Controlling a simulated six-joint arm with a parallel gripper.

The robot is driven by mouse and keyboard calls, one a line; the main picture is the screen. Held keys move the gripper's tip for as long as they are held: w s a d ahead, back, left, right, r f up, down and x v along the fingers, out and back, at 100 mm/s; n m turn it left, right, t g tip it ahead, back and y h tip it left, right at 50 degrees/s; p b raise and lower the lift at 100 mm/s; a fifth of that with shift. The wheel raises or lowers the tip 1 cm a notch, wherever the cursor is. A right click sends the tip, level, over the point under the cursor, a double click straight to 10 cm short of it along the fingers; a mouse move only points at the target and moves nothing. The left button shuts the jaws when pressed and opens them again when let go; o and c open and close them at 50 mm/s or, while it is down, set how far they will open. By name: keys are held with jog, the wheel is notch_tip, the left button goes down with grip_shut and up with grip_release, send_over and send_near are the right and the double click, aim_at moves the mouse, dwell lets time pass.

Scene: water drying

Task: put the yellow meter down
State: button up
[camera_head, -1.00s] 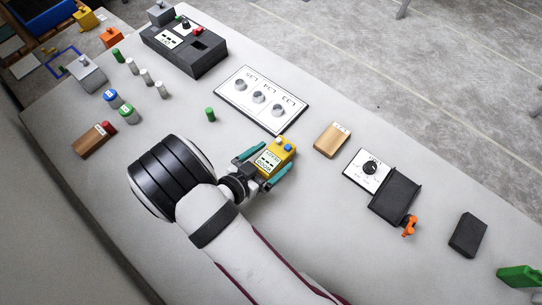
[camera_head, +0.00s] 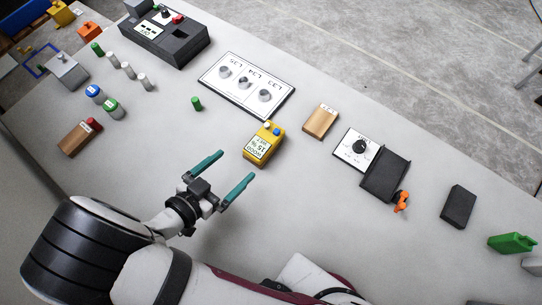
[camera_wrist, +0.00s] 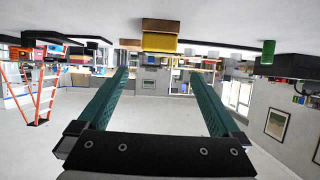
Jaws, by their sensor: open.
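The yellow meter (camera_head: 263,144) rests on the grey table, with a white label and a blue and a white knob on top. My gripper (camera_head: 235,167) is open and empty, a short way to the lower left of the meter and apart from it. In the wrist view, which looks upside down, the yellow meter (camera_wrist: 160,45) shows beyond the gap between my two teal fingers (camera_wrist: 159,72). Nothing is between the fingers.
A white panel with several round sockets (camera_head: 226,97) lies behind the meter. A small green cylinder (camera_head: 196,104) is to the left. The table between gripper and bottles is clear.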

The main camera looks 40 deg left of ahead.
jog(key=w+r+m+g+y, duration=0.3)
jog(key=w+r+g+y, duration=0.4)
jog(key=w+r, duration=0.6)
jog(key=s+d+r+g+h, duration=0.15)
jog(key=d+g, duration=0.25)
jog(key=d, duration=1.1)
jog(key=s+d+m+g+h, duration=0.2)
jog(key=s+d+h, duration=0.1)
jog(key=s+d, duration=0.8)
jog(key=d, duration=0.3)
jog(key=shift+d+r+g+h, duration=0.3)
jog(key=shift+d+r+h, duration=0.05)
jog(key=shift+d+r, duration=0.05)
